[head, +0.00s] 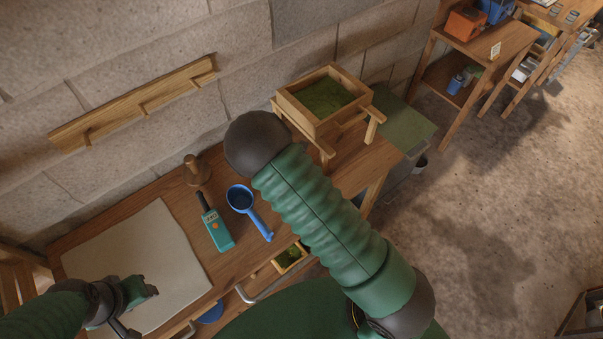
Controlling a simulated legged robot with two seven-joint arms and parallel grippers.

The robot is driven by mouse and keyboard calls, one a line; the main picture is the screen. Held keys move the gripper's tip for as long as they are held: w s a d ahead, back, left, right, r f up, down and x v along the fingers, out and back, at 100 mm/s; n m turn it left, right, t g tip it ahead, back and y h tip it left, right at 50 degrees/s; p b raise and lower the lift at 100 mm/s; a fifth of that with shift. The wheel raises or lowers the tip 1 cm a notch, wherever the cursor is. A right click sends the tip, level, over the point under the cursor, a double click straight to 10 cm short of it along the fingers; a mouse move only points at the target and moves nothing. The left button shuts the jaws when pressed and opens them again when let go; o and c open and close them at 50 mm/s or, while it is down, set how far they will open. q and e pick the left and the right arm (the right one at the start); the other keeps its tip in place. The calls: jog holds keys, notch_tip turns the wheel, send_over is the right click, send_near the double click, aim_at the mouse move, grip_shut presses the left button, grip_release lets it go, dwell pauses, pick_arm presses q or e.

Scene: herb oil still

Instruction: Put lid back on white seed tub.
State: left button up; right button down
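I see no white seed tub and no lid that I can make out in the head view. My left gripper (143,311) is at the lower left, over the front part of a pale mat (150,245). Its fingers look spread apart, with nothing seen between them. My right arm, in a green sleeve, crosses the middle of the view and hides part of the bench. Its gripper is not in view.
The wooden bench (185,208) holds a wooden pestle-like tool (196,172), a teal handheld device (216,228), a blue scoop (242,200) and a raised wooden box of green herbs (324,97). A blue round object (210,313) shows below the bench edge. Shelves (480,55) stand at the back right.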

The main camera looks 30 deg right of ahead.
jog(key=shift+w+a, duration=0.1)
jog(key=shift+a, duration=0.05)
jog(key=shift+d+f, duration=0.15)
jog(key=shift+d, duration=0.25)
jog(key=shift+d+f, duration=0.25)
jog(key=shift+d, duration=0.75)
jog(key=shift+a+r, duration=0.25)
jog(key=shift+a, duration=0.55)
jog(key=shift+a+r, duration=0.25)
jog(key=shift+a, duration=0.55)
jog(key=shift+d+f, duration=0.25)
jog(key=shift+d, duration=0.65)
jog(key=shift+a+r+p, duration=0.2)
jog(key=shift+a+p, duration=0.1)
jog(key=shift+a, duration=0.35)
jog(key=shift+d+f, duration=0.25)
jog(key=shift+d, duration=0.4)
pick_arm(q)
jog(key=shift+w+d, duration=0.1)
jog(key=shift+d, duration=0.2)
pick_arm(e)
jog(key=shift+f, duration=0.1)
pick_arm(q)
jog(key=shift+d+r, duration=0.1)
jog(key=shift+d, duration=0.15)
pick_arm(e)
jog(key=shift+d, duration=0.3)
